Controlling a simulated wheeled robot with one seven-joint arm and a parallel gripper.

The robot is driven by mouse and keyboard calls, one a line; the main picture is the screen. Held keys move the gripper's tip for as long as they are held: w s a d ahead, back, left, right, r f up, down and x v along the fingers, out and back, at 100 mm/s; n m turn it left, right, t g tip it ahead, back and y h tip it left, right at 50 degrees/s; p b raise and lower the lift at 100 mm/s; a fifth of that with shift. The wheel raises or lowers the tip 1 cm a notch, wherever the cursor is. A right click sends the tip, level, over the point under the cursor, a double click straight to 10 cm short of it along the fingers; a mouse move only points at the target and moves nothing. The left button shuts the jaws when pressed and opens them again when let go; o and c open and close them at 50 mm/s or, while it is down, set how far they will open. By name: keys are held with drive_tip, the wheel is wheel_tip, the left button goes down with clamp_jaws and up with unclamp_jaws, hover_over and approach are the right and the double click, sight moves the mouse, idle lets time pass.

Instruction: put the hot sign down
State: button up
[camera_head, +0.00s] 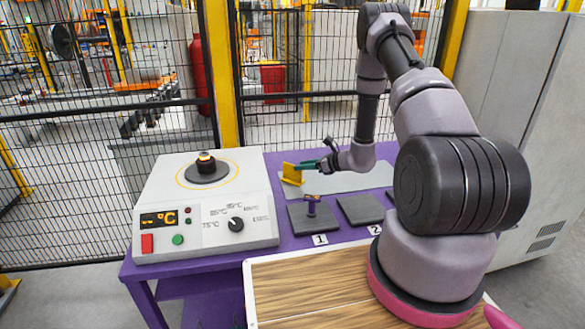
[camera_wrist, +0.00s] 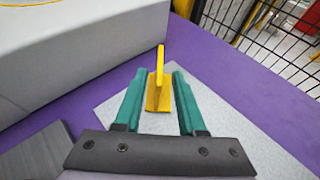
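The hot sign (camera_head: 291,173) is a small yellow plate on a yellow foot. It stands upright on a light grey mat (camera_head: 350,181) on the purple table, right of the white heater. In the wrist view the sign (camera_wrist: 159,98) shows nearly edge-on. My gripper (camera_head: 302,166) has green fingers and reaches in low from the right. In the wrist view its fingers (camera_wrist: 159,74) are apart, one on each side of the sign, with gaps to the thin plate. The face of the sign is not readable.
The heater (camera_head: 205,210) with its display and knob stands close on the left. Two dark pads with number cards 1 (camera_head: 328,225) and 2 (camera_head: 360,210) lie in front of the mat.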

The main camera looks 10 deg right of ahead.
drive_tip(key=s+a+r+n+g+y, duration=0.15)
drive_tip(key=s+r+n, duration=0.25)
drive_tip(key=r, duration=0.5)
drive_tip(key=s+a+r+n+g, duration=0.2)
drive_tip(key=s+a+r+n, duration=0.15)
drive_tip(key=r, duration=0.55)
drive_tip(key=s+a+r+n+g, duration=0.15)
drive_tip(key=s+r+n, duration=0.3)
drive_tip(key=r, duration=0.45)
drive_tip(key=s+d+r+n+t+h, duration=0.1)
drive_tip(key=s+d+r+n+h, duration=0.2)
drive_tip(key=s+r, duration=0.5)
drive_tip(key=s+d+r+n+t+h, duration=0.1)
drive_tip(key=s+d+r+n+h, duration=0.3)
drive_tip(key=s, duration=1.1)
drive_tip(key=shift+r+n+t+h, duration=0.4)
drive_tip(key=shift+r+n+h, duration=0.55)
drive_tip(key=shift+r+n, duration=1.05)
drive_tip(key=shift+d+r, duration=0.1)
